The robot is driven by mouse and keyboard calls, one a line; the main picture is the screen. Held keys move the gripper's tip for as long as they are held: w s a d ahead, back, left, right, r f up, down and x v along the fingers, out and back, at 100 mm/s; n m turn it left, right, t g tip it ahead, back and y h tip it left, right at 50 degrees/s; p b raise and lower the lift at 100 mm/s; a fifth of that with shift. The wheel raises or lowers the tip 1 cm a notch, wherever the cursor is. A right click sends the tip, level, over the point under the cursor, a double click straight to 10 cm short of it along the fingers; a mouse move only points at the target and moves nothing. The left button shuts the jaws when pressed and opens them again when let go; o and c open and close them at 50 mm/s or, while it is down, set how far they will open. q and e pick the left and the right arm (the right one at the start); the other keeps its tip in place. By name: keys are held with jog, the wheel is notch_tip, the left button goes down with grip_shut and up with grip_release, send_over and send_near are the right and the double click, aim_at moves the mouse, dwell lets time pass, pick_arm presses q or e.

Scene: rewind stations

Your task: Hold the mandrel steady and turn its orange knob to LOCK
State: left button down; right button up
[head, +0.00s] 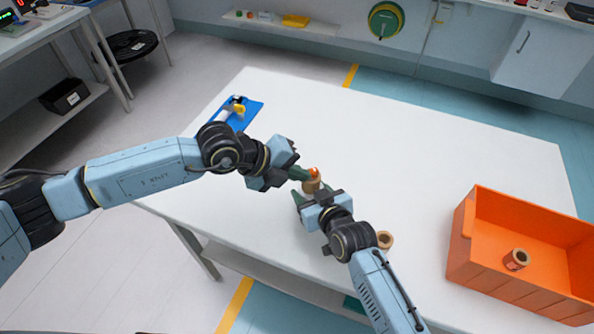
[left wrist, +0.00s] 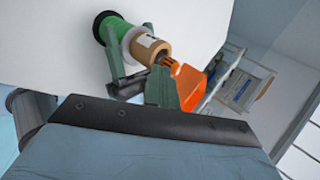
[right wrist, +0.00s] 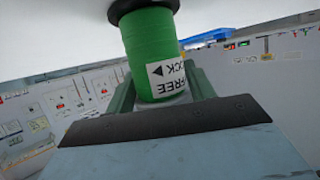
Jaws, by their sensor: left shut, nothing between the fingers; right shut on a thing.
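The mandrel (right wrist: 150,55) has a green body and a black flange, and it stands on the white table. Its white FREE/LOCK label (right wrist: 170,75) with a black arrow shows in the right wrist view. A tan section (left wrist: 152,46) and the small orange knob (left wrist: 170,64) top it in the left wrist view. The knob also shows in the head view (head: 314,172). My right gripper (head: 311,193) is shut on the mandrel, a finger on each side. My left gripper (head: 298,172) is shut and empty, fingertips close beside the knob; contact is unclear.
An orange bin (head: 462,250) with a tan roll core (head: 516,260) stands at the table's right. Another core (head: 385,240) stands beside my right forearm. The table's far middle is clear.

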pick_arm(q)
jog(key=shift+s+d+n+t, duration=0.4)
jog(key=shift+d+n+t, duration=0.15)
jog(key=shift+n, duration=0.15)
jog(key=shift+s+d+r+n+t+y, duration=0.1)
jog(key=shift+d+n+t+y, duration=0.15)
jog(key=shift+n+t+y, duration=0.45)
jog(key=shift+s+d+n+t+y, duration=0.1)
jog(key=shift+d+n+t+y, duration=0.3)
jog(key=shift+n, duration=0.55)
jog(key=shift+s+d+r+n+t+y, duration=0.15)
jog(key=shift+n+t+y, duration=0.2)
jog(key=shift+n+y, duration=0.4)
jog(key=shift+d+f, duration=0.15)
jog(key=shift+w, duration=0.15)
jog(key=shift+w+a, duration=0.5)
jog(key=shift+w, duration=0.3)
pick_arm(e)
jog(key=shift+s+f, duration=0.1)
pick_arm(q)
jog(key=shift+s, duration=0.15)
